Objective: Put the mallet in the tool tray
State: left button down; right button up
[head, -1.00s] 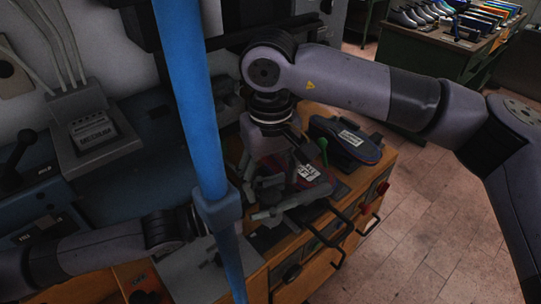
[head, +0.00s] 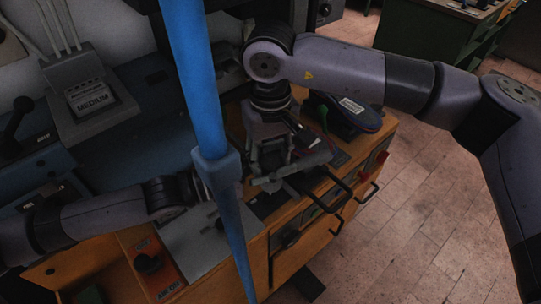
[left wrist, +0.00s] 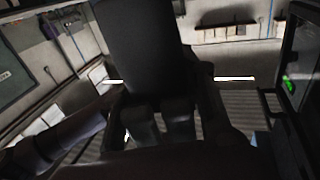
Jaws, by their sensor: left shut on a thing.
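The left wrist view shows a large dark block (left wrist: 140,45) at the fingers of my left gripper (left wrist: 160,125). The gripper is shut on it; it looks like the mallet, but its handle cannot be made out. In the head view, my left arm reaches in from the left and its gripper is mostly hidden behind the blue pole. My right gripper (head: 277,170) points down over the bench, close to grey metal parts; its finger gap is unclear. A flat grey plate (head: 185,246) lies on the bench's near left part; I cannot tell whether it is the tool tray.
The upright blue pole (head: 200,90) crosses the head view before the bench. Black handles (head: 335,215) and a red knob (head: 379,160) stick out in front. Open brick floor lies right.

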pick_arm(q)
jog(key=shift+r, duration=0.15)
pick_arm(e)
grip_shut()
pick_arm(q)
jog(key=c, duration=1)
grip_release()
jog(key=shift+o, duration=0.2)
